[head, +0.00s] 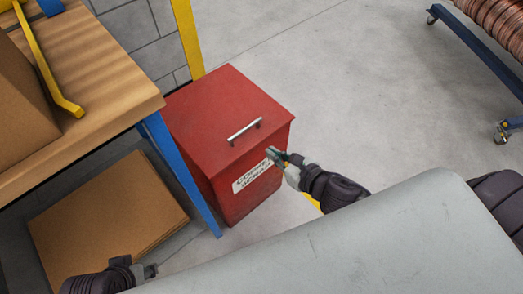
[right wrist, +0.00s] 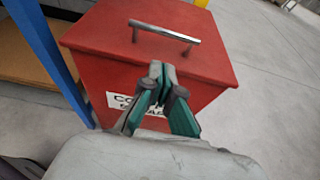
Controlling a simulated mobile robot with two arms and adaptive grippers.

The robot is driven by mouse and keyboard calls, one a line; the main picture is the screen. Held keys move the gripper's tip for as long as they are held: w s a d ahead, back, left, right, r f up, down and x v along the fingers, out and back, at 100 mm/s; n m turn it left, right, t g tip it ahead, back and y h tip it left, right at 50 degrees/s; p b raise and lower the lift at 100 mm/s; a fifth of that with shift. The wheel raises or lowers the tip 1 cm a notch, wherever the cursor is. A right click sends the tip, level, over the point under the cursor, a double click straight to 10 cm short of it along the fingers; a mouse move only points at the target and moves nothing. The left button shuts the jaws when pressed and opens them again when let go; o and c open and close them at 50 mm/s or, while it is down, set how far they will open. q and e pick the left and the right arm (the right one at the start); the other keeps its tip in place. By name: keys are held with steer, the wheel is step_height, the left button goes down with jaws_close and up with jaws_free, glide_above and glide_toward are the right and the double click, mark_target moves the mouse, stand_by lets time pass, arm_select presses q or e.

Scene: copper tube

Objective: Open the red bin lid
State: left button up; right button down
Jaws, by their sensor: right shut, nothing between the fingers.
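The red bin (head: 240,190) stands on the floor beside the workbench, its lid (head: 215,105) closed. A silver bar handle (head: 244,131) is on top of the lid near its front edge; it also shows in the right wrist view (right wrist: 165,32). A white label with black lettering (head: 252,177) is on the bin's front. My right gripper (head: 272,153) is shut and empty in front of the bin, below and right of the handle and apart from it. In the right wrist view its fingertips (right wrist: 161,70) meet below the handle. My left gripper (head: 150,270) is low at the left, its fingers mostly hidden.
A wooden workbench (head: 95,80) with a blue leg (head: 185,170) stands close left of the bin. Flat cardboard (head: 110,220) lies under it. A yellow post (head: 187,40) is behind. Copper tube coils (head: 500,22) on a blue wheeled rack are far right. The floor right of the bin is clear.

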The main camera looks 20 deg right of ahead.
mark_target(251, 144)
steer(key=b+x, duration=0.1)
steer(key=x, duration=0.9)
steer(key=shift+a+r+b, duration=0.15)
steer(key=shift+b, duration=0.25)
steer(key=shift+r, duration=0.15)
